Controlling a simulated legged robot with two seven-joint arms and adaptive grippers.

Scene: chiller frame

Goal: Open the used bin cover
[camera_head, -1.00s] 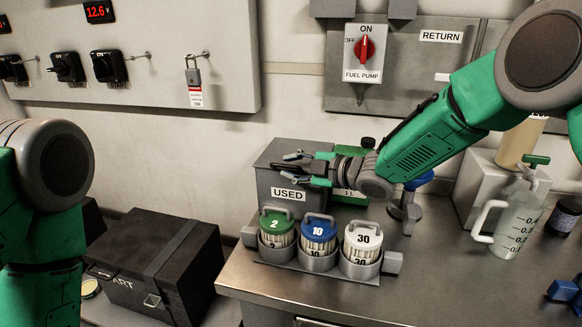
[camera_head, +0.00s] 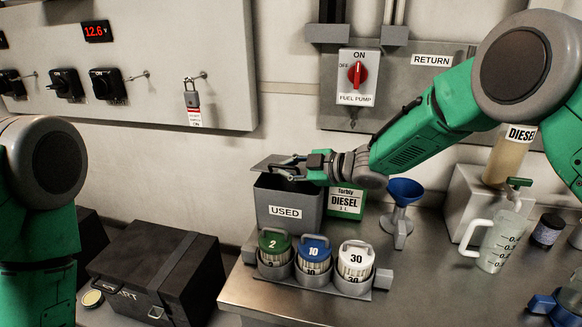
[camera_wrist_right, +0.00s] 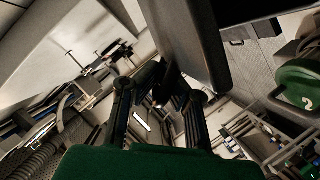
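The grey bin marked USED (camera_head: 288,212) stands on the metal bench behind the filter holder. Its cover (camera_head: 268,161) is raised at the left side, and a dark opening shows below it. My right gripper (camera_head: 284,169) reaches in from the right over the bin top, with its fingers at the cover. In the right wrist view a large grey panel, probably the cover (camera_wrist_right: 190,38), comes down close to the fingers (camera_wrist_right: 170,82). Whether they grip its edge or only touch it is unclear. My left arm shows at the left edge; its gripper is out of view.
Filters 2, 10 and 30 sit in a holder (camera_head: 318,277) in front of the bin. A diesel container (camera_head: 346,203) and a blue funnel (camera_head: 404,192) stand to its right, a measuring jug (camera_head: 497,242) farther right. A black case (camera_head: 160,270) is at the left.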

